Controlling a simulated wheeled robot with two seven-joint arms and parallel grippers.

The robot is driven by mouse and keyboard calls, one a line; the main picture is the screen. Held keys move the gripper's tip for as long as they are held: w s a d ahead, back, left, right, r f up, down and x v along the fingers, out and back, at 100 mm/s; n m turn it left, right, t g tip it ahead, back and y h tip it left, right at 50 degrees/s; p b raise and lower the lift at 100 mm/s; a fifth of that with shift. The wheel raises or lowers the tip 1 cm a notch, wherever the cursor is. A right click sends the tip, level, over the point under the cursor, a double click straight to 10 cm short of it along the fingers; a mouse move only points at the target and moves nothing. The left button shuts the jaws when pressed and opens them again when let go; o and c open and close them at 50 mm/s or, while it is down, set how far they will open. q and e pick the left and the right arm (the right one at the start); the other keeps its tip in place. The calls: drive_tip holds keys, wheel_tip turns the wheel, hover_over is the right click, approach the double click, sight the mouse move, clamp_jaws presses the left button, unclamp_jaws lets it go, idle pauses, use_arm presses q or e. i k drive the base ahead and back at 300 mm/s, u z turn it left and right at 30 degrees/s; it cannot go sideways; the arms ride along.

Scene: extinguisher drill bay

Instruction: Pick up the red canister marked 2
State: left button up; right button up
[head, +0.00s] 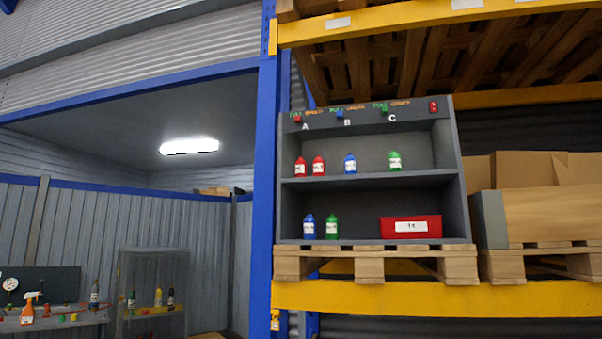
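Two red canisters stand upright side by side on the upper shelf of a grey cabinet (455,205), below the letter A. One is the left red canister (301,167), the other the right red canister (318,166). Both have white labels, too small to read, so I cannot tell which is marked 2. A red box (410,236) with a white label sits on the lower shelf at the right. Neither of my grippers is in view.
A blue canister (350,164) and a green one (394,161) share the upper shelf; another blue (309,227) and green (332,227) stand below. The cabinet rests on a pallet (370,268) on a yellow rack beam (440,298). A blue post (264,150) stands left; cardboard boxes (540,215) stand right.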

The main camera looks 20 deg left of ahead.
sight(319, 163)
drive_tip(key=z, duration=0.45)
drive_tip(key=i, duration=1.1)
drive_tip(key=z, duration=0.25)
